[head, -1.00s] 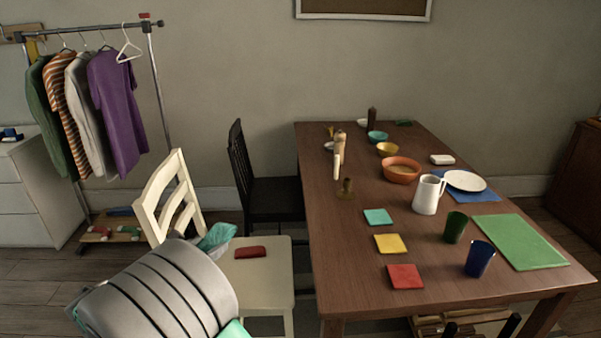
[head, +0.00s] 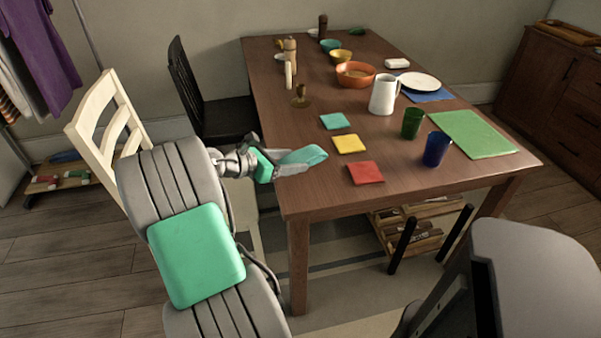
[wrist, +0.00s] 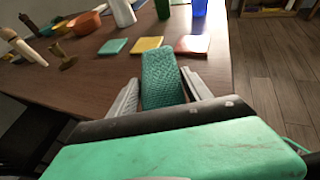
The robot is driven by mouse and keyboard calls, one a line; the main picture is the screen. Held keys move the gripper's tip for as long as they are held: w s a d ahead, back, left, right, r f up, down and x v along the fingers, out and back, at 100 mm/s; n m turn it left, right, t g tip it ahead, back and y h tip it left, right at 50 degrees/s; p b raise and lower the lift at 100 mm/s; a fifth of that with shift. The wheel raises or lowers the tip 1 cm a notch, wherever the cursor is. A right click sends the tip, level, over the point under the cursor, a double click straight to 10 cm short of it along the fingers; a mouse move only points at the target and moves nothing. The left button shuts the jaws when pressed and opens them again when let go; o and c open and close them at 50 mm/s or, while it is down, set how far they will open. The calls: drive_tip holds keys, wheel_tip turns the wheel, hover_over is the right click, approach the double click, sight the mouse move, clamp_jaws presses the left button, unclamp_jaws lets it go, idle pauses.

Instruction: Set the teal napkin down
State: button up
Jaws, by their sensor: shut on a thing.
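The teal napkin (head: 306,154) is held in my gripper (head: 288,166) at the left edge of the wooden table (head: 297,204). In the wrist view the napkin (wrist: 161,76) is a textured strip standing out between the two fingers of my gripper (wrist: 163,92), which are shut on it. Its far end is over the table top, short of the colored squares. I cannot tell whether it touches the wood.
Flat teal (head: 335,121), yellow (head: 350,144) and red (head: 365,173) squares lie just beyond the napkin. A brass candlestick (head: 301,97), white pitcher (head: 384,95), green cup (head: 412,123) and blue cup (head: 436,149) stand farther in. Bare wood lies near the left edge.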

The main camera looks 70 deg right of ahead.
sight(298, 181)
drive_tip(key=shift+s+d+f, duration=0.3)
drive_tip(key=shift+f, duration=0.25)
drive_tip(key=shift+s+d+f, duration=0.3)
drive_tip(key=shift+f, duration=0.2)
drive_tip(key=shift+s+d+f+b, duration=0.1)
drive_tip(key=shift+f+b, duration=0.3)
drive_tip(key=shift+f, duration=0.5)
drive_tip(key=shift+s+d+f+b, duration=0.1)
drive_tip(key=shift+f+b, duration=0.25)
drive_tip(key=shift+f, duration=0.55)
drive_tip(key=shift+f, duration=0.15)
drive_tip(key=o, duration=1.3)
